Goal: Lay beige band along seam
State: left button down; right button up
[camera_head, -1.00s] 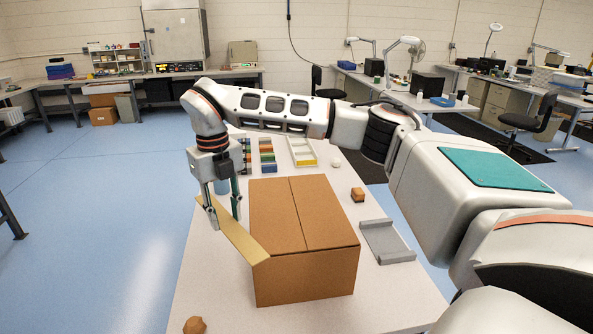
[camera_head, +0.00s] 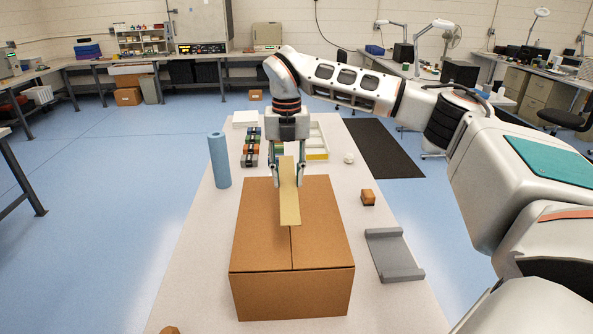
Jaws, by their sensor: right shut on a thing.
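The brown cardboard box (camera_head: 253,235) stands closed on the white table, its top seam (camera_head: 291,248) running from front to back. My right gripper (camera_head: 288,182) is above the far part of the box top, shut on the beige band (camera_head: 290,206). The band is a flat strip that points toward the front and lies over the seam's line, hiding the far part of the seam. Whether the band touches the cardboard, I cannot tell. My left gripper is not in view.
A blue roll (camera_head: 219,160) stands upright left of the box. The table's front left is mostly clear.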

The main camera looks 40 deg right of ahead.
jog(key=shift+d+f, duration=0.1)
jog(key=shift+f, duration=3.8)
jog(key=o, duration=0.9)
